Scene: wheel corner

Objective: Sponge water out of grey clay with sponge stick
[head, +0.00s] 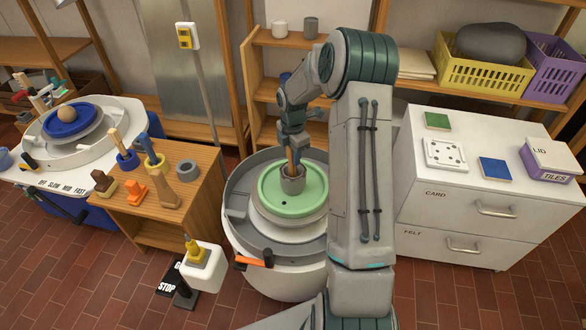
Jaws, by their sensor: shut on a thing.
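The stick's brown shaft goes down into the mouth of the clay, nearly upright. Its sponge end is hidden inside the clay walls. I cannot see any water, nor whether the sponge touches the clay floor.
My arm covers the right side of the wheel's grey splash pan (236,224). A wooden table (207,190) with tools and tool pots stands left. A white cabinet (480,200) stands right.

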